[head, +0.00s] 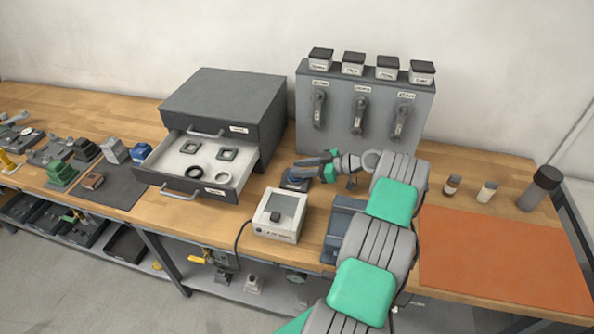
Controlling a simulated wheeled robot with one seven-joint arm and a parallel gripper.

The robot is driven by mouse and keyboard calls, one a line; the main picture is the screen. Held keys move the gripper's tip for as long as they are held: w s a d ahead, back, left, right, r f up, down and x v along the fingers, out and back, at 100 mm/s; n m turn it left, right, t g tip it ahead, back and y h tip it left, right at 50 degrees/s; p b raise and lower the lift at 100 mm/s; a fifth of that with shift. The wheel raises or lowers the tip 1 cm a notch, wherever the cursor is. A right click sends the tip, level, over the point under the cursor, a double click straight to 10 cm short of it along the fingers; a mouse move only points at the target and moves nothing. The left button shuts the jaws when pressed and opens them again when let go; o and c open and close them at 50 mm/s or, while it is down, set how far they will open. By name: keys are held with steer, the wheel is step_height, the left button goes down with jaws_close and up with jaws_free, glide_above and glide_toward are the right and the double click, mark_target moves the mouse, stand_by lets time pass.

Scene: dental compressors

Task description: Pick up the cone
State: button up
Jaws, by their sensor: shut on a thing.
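My gripper (299,170) reaches left from the end of my arm, over the bench between the open drawer and the wall panel. Its jaws are shut on a small dark blue thing (294,178), probably the cone. The fingers hide most of it, so I cannot make out its full shape. It is at or just above a dark pad (297,186) on the bench. I cannot tell whether it touches the pad.
A grey cabinet (222,93) has an open drawer (180,183) holding rings and square parts. A white box with a screen (279,216) stands in front of my gripper. A grey panel (338,125) stands behind. An orange mat (500,255) lies clear at right.

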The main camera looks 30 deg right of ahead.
jaws_close()
